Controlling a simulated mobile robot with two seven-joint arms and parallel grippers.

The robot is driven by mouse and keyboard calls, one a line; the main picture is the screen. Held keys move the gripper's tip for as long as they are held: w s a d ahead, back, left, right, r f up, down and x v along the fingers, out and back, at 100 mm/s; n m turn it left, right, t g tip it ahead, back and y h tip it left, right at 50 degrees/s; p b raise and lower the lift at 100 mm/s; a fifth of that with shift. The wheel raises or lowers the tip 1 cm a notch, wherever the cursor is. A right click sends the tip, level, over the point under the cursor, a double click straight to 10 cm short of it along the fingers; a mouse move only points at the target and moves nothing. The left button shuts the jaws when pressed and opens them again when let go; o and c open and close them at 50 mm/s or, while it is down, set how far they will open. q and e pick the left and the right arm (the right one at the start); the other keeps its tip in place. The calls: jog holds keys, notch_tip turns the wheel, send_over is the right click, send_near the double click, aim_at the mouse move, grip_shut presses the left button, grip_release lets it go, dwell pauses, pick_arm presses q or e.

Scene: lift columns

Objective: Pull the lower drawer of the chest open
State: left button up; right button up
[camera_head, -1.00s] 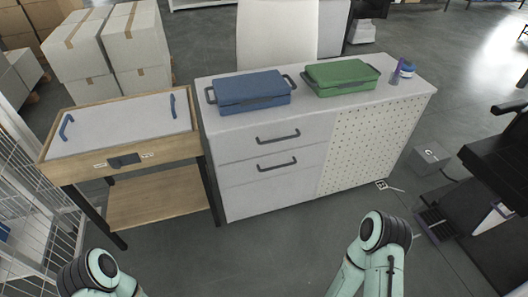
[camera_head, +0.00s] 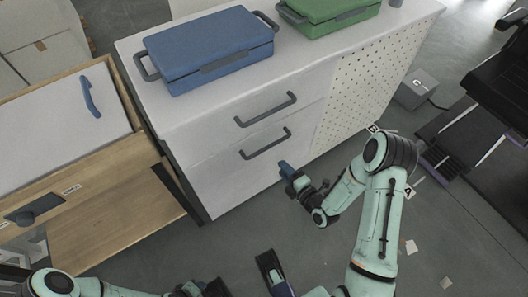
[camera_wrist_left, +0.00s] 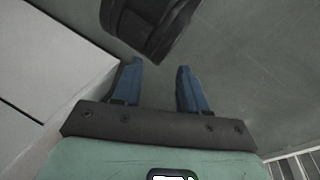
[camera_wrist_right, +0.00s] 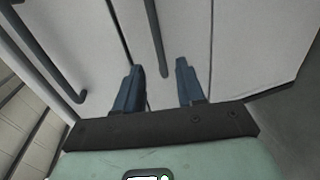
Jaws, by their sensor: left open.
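The white chest (camera_head: 235,185) has two dark bar handles on its front. The lower drawer's handle (camera_head: 265,143) sits under the upper handle (camera_head: 265,109), and both drawers look shut. My right gripper (camera_head: 287,168) is just below and in front of the lower handle's right end, apart from it. In the right wrist view its blue fingers (camera_wrist_right: 160,66) are spread, with the lower handle (camera_wrist_right: 154,35) showing beyond and between the tips. My left gripper's fingers (camera_wrist_left: 160,65) are open and empty over floor in the left wrist view, the chest side at left.
A blue case (camera_head: 210,50) and a green case (camera_head: 325,12) lie on the chest top. A wooden table (camera_head: 130,195) stands close at left. A grey box (camera_head: 415,88) and a dark chair (camera_head: 500,65) are at right.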

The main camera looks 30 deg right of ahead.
aim_at(265, 148)
jog(key=b+x, duration=0.2)
jog(key=x, duration=1.1)
jog(key=shift+d+r, duration=0.1)
jog(key=shift+r, duration=0.05)
pick_arm(q)
jog(key=shift+t+y, duration=0.3)
jog(key=shift+t, duration=0.3)
jog(key=w, duration=0.1)
jog(key=w+a+f, duration=0.2)
jog(key=shift+w+f, duration=0.25)
jog(key=shift+w, duration=0.05)
pick_arm(e)
grip_shut()
